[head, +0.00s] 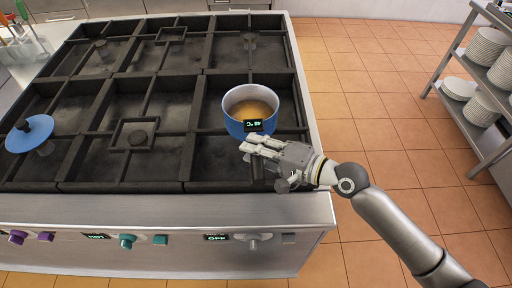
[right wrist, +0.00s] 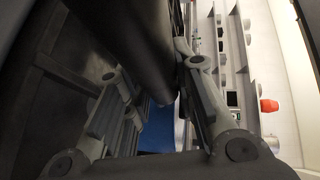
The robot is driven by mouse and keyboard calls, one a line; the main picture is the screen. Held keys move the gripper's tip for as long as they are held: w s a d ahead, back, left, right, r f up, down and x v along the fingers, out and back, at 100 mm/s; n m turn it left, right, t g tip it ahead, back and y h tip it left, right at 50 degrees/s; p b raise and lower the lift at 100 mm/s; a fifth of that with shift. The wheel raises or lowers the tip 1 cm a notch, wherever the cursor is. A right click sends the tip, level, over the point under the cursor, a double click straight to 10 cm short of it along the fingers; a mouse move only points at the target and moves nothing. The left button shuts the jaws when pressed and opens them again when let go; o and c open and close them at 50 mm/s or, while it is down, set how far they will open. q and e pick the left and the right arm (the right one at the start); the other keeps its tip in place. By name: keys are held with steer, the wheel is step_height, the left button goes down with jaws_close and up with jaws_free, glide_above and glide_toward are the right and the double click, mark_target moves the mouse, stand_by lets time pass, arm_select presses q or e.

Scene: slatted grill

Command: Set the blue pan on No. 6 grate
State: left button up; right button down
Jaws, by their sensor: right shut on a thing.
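The blue pan (head: 250,108) is at the front right part of the stove, upright, with brownish contents and a small lit display on its near side. I cannot tell whether it rests on the grate (head: 205,120) or hangs slightly above it. No grate numbers are readable. My right gripper (head: 258,150) is at the pan's near side. In the right wrist view its fingers (right wrist: 160,110) are shut on the pan's dark handle (right wrist: 125,35), and a patch of the blue pan (right wrist: 156,132) shows beyond. The left gripper is not in view.
Knobs (head: 127,241) and small displays line the front panel. A metal shelf with stacked plates (head: 484,104) stands at the right. Several grates behind and left of the pan are empty. Tiled floor lies right of the stove.

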steer(key=shift+f+b, duration=0.3)
steer(key=shift+b, duration=0.05)
steer(key=c, duration=1.1)
jaws_free()
steer(key=shift+s+f, duration=0.15)
steer(key=shift+f, duration=0.3)
steer(key=shift+r+v, duration=0.15)
steer(key=shift+v, duration=2.85)
steer(key=shift+r+v, duration=0.15)
steer(key=shift+v, duration=2.9)
